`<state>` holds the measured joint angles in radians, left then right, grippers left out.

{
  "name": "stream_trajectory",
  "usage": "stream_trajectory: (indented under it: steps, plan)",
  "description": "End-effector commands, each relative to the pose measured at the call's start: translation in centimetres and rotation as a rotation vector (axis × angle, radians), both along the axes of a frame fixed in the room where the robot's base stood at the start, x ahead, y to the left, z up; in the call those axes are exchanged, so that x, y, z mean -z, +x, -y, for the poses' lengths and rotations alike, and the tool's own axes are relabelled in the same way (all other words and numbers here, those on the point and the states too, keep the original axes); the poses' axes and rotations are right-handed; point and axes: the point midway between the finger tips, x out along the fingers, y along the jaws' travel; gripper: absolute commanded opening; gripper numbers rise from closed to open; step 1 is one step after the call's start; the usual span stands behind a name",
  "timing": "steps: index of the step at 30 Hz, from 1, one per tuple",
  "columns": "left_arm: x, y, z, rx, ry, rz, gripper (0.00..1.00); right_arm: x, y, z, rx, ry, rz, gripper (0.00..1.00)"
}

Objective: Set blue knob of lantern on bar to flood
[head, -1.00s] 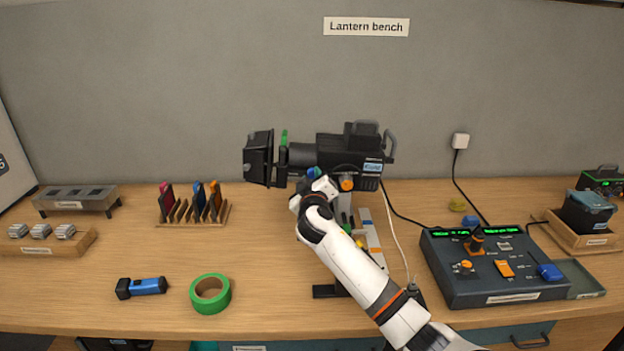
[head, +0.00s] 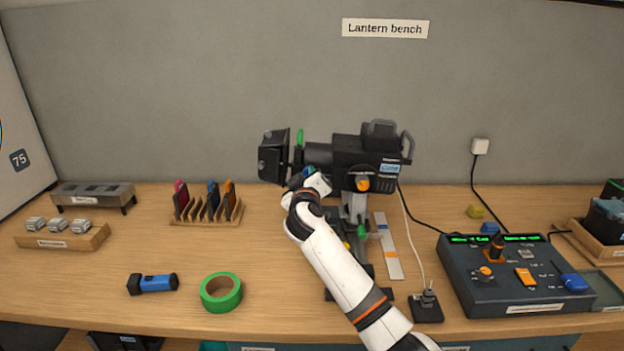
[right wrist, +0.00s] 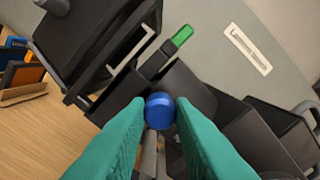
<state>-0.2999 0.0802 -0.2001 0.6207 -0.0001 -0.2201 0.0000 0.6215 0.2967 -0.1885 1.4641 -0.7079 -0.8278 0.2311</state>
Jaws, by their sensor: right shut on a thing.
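The black lantern (head: 365,160) is mounted on a bar above the bench, its lens end and barn-door frame (head: 273,158) pointing left. Its blue knob (right wrist: 159,110) sits under the lens tube, between the teal fingers of my right gripper (right wrist: 160,118) in the right wrist view. The fingers are shut on the knob. In the head view my right gripper (head: 310,182) reaches up to the underside of the lens tube and hides most of the knob. An orange knob (head: 362,183) is on the lantern's side. My left gripper is not in view.
A control desk (head: 510,278) with faders stands at the right. A green tape roll (head: 221,292), a blue flashlight (head: 152,284) and a rack of colour frames (head: 206,206) are at the left. A black plug block (head: 427,305) lies near the front edge.

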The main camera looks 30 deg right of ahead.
Motion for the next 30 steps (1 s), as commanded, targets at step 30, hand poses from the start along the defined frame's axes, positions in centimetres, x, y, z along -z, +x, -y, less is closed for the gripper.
stream_trajectory:
  steps: [30]
  plan:
    - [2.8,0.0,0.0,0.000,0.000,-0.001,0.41,0.3,-8.0,-5.3,-0.007,0.002,0.002,0.44]
